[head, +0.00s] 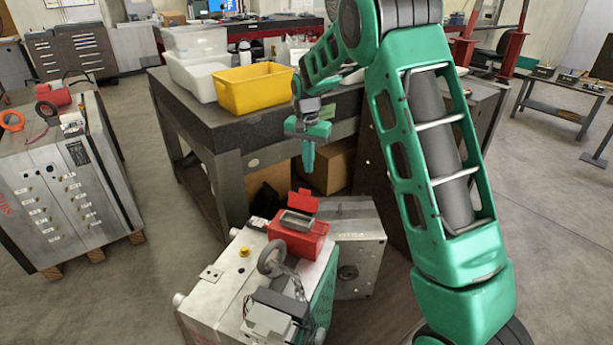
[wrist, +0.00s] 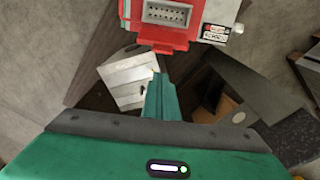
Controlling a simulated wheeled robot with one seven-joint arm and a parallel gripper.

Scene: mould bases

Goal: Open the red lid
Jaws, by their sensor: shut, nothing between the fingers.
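A red box (head: 312,246) with a grey connector face sits on top of the pale machine block. Its red lid (head: 303,202) stands raised at the back edge of the box, so the connector face is uncovered.
The pale machine block (head: 222,262) carries a round grey handle (head: 271,258) and a yellow knob (head: 244,251). A grey metal block (head: 358,245) stands behind it at right. A dark workbench (head: 222,122) holds a yellow bin (head: 252,90) close behind my gripper.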

